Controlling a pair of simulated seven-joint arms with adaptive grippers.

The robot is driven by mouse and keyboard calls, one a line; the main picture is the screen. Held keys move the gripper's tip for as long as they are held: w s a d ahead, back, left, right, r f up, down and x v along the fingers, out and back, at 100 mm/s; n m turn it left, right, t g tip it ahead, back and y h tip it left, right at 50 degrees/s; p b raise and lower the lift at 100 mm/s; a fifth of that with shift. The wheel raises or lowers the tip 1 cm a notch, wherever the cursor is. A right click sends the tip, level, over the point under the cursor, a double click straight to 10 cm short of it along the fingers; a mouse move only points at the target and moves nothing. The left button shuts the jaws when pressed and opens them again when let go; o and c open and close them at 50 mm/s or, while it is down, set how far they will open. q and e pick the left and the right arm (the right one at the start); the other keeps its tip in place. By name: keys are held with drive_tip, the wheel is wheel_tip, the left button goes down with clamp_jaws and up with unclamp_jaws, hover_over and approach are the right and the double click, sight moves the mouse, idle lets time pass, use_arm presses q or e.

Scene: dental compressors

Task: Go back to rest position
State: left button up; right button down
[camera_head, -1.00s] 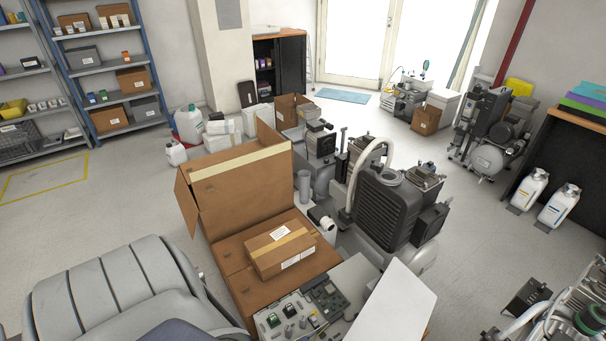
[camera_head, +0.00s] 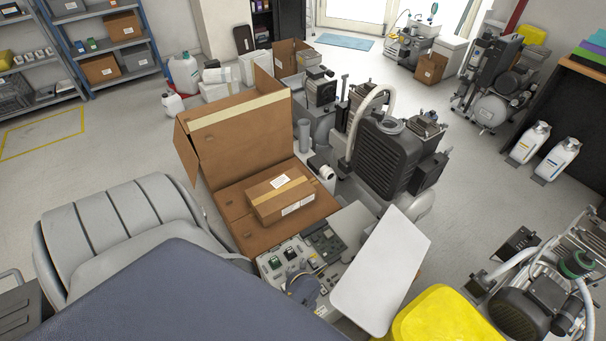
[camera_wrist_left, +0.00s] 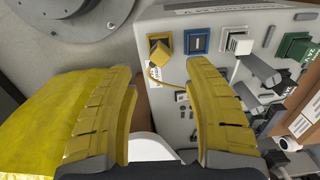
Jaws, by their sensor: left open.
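My left gripper (camera_wrist_left: 160,72) is open in the left wrist view, with its two yellow padded fingers apart and nothing held between them. Beyond the fingertips is a light grey control panel (camera_wrist_left: 210,75) with a yellow switch (camera_wrist_left: 159,50), a blue switch (camera_wrist_left: 197,40), a white switch (camera_wrist_left: 238,44) and a green one (camera_wrist_left: 294,45). I cannot tell whether the fingers touch the panel. The panel (camera_head: 272,264) also shows in the head view, where I cannot make out the left gripper's fingers. My right gripper shows in neither view.
A small taped carton (camera_head: 270,203) lies on a large open cardboard box (camera_head: 230,130). A white board (camera_head: 385,270) and a yellow object (camera_head: 435,318) are right of the panel. A grey padded seat (camera_head: 120,215) stands left. Compressor equipment crowds the middle; floor shows beyond.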

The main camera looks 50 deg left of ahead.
use_arm(q)
drive_tip(key=shift+c, duration=0.3)
clamp_jaws()
idle(0.6)
drive_tip(key=shift+f, duration=2.8)
idle(1.1)
drive_tip(key=shift+r, duration=3.5)
